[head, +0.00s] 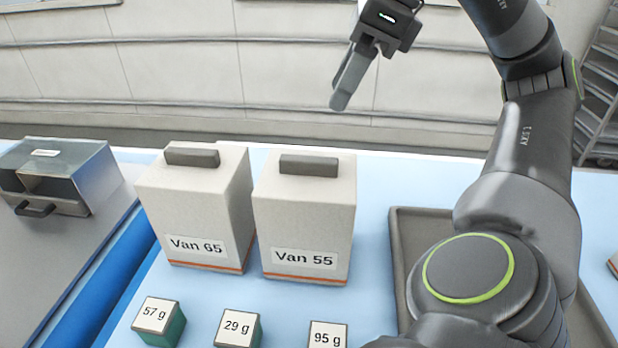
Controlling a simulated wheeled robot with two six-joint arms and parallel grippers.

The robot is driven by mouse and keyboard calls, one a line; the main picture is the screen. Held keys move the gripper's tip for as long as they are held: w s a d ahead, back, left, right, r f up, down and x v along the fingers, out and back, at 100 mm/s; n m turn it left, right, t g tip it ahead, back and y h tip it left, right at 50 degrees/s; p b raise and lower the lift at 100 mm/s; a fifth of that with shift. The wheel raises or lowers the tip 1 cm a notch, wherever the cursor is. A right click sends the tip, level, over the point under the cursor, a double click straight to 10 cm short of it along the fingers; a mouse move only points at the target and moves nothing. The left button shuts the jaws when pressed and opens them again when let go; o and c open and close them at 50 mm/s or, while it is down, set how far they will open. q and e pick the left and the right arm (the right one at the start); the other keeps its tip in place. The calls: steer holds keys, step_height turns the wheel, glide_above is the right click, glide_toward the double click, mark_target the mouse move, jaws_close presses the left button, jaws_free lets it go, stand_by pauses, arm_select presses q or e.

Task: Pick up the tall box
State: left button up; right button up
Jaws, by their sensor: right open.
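Two tall whitish boxes stand upright side by side on the light blue table, each with a grey block-shaped handle on top and an orange stripe near the base. The left tall box (196,208) is labelled "Van 65". The right tall box (304,218) is labelled "Van 55". My right gripper (350,82) is raised above and behind the boxes, to the upper right of "Van 55". It is open, holds nothing and touches neither box. My left gripper is not in view.
Small cubes labelled "57 g" (158,320), "29 g" (237,328) and "95 g" (328,335) sit in front of the boxes. A grey metal container (85,172) stands at the left. A brown-grey tray (398,245) lies at the right, partly hidden by my right arm.

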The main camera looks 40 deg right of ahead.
glide_above(311, 159)
steer(key=s+d, duration=0.1)
steer(key=s, duration=0.1)
steer(key=f, duration=0.6)
steer(key=shift+w+f, duration=0.2)
steer(key=shift+w, duration=0.05)
steer(key=shift+a+f+b, duration=0.15)
steer(key=shift+f+b, duration=0.15)
steer(key=shift+f, duration=0.05)
steer(key=x, duration=0.4)
steer(key=shift+s+d+f, duration=0.1)
steer(key=shift+d+f, duration=0.15)
steer(key=shift+d, duration=0.15)
steer(key=shift+w+a+f, duration=0.1)
steer(key=shift+w+f, duration=0.1)
steer(key=shift+f, duration=0.2)
jaws_close()
